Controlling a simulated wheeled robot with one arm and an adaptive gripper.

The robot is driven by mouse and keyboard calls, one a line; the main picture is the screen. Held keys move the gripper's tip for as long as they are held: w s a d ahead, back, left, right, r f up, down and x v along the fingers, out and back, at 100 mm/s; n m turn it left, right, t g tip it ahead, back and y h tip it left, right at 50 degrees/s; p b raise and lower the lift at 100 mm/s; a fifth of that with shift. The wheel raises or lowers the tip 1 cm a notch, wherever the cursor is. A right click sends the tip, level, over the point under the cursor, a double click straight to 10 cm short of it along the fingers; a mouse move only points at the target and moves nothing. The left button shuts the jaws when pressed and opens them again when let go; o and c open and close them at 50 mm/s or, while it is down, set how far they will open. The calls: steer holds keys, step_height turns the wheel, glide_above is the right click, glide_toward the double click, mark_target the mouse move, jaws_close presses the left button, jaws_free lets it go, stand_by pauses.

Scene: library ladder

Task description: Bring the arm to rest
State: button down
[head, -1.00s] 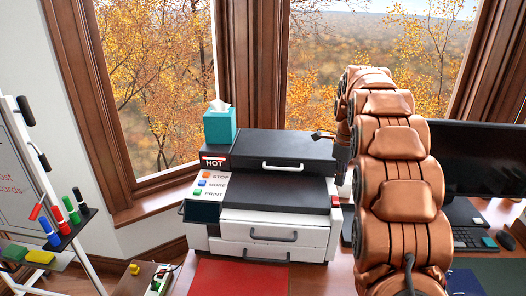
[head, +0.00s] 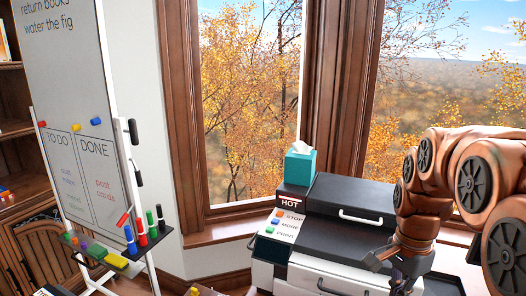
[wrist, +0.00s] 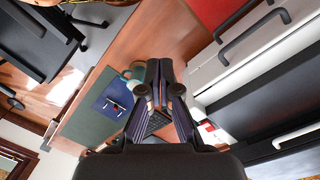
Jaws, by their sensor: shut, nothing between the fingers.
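My copper-coloured arm comes in from the right of the head view, bent over beside the printer. My gripper (head: 372,262) hangs at its end in front of the printer's right part, partly cut off by the lower edge of the view. In the wrist view my gripper (wrist: 153,72) has its two dark fingers together with nothing between them. The desk lies beyond the fingertips.
A black and white printer (head: 345,215) with a teal tissue box (head: 300,165) stands by the window. A whiteboard (head: 80,110) with markers is at left. The wrist view shows a green desk mat (wrist: 95,115), a chair (wrist: 40,40) and drawer handles (wrist: 255,30).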

steer(key=s+a+f+n, duration=0.3)
steer(key=s+n, duration=0.3)
steer(key=s, duration=0.4)
steer(key=s+a+f+n, duration=0.3)
steer(key=s+a+n, duration=0.2)
steer(key=s, duration=0.5)
steer(key=n, duration=0.2)
steer(key=shift+s+n+g, duration=0.2)
steer(key=shift+n+g, duration=0.1)
steer(key=shift+g, duration=0.1)
